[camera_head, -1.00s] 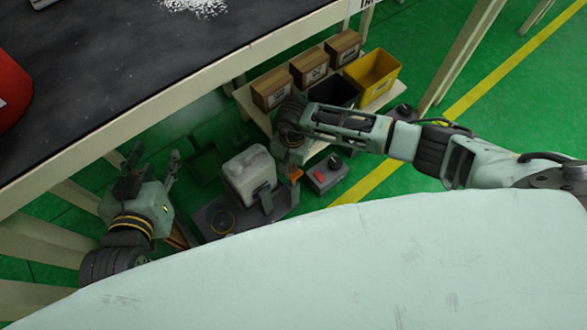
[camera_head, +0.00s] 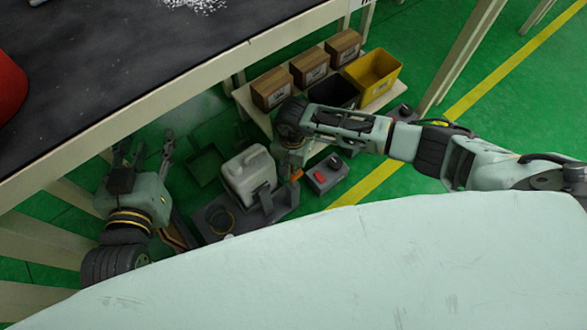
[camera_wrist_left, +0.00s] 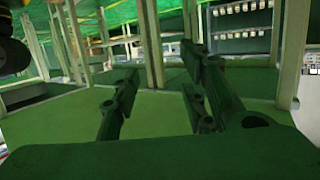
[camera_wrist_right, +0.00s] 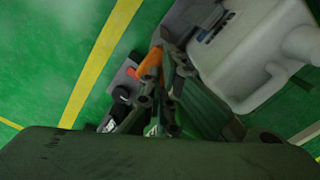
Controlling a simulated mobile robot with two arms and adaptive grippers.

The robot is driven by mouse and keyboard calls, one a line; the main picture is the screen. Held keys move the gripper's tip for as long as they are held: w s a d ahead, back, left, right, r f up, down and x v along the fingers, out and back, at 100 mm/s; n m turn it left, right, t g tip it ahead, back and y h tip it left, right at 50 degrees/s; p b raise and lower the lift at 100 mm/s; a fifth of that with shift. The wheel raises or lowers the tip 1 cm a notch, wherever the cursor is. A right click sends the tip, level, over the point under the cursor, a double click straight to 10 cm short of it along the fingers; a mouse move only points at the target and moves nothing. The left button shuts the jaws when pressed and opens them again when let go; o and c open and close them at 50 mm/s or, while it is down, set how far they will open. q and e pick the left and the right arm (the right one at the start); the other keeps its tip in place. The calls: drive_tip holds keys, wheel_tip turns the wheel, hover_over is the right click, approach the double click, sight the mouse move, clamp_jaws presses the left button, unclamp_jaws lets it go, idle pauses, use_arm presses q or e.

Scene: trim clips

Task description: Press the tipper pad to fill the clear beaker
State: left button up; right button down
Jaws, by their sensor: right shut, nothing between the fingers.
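A white jug (camera_head: 247,172) sits in a dark tipper stand (camera_head: 282,206) on the floor beside the workbench. A round clear rim (camera_head: 220,220), apparently the beaker, shows on the stand's left end; its fill cannot be told. An orange part (camera_wrist_right: 150,62), possibly the tipper pad, lies at the stand's right side. My right gripper (camera_wrist_right: 166,98) is shut and empty, close beside the orange part; contact cannot be told. The jug (camera_wrist_right: 255,50) is to its right in that view. My left gripper (camera_head: 144,148) is open and empty, left of the stand.
A grey box with a red button (camera_head: 323,175) lies right of the stand. A low shelf holds cardboard boxes (camera_head: 309,68), a black bin (camera_head: 333,92) and a yellow bin (camera_head: 373,70). The workbench (camera_head: 120,70) overhangs at left.

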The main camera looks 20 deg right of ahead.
use_arm(q)
drive_tip(key=shift+w+d+r+t+h, duration=0.2)
drive_tip(key=shift+r+t, duration=0.1)
drive_tip(key=shift+r, duration=0.3)
drive_tip(key=shift+w+d+r+t+h, duration=0.15)
drive_tip(key=shift+r+t, duration=0.15)
drive_tip(key=shift+r, duration=0.25)
use_arm(e)
drive_tip(key=shift+f, duration=0.25)
drive_tip(key=shift+f+b, duration=0.4)
drive_tip(key=shift+b, duration=0.15)
use_arm(q)
wheel_tip(320, 180, up, 9)
drive_tip(key=d+t+h+b, duration=0.1)
drive_tip(key=t, duration=0.3)
drive_tip(key=shift+s+t+h, duration=0.25)
drive_tip(key=shift+t+h, duration=0.1)
drive_tip(key=shift+t, duration=0.05)
use_arm(e)
drive_tip(key=shift+f, duration=0.65)
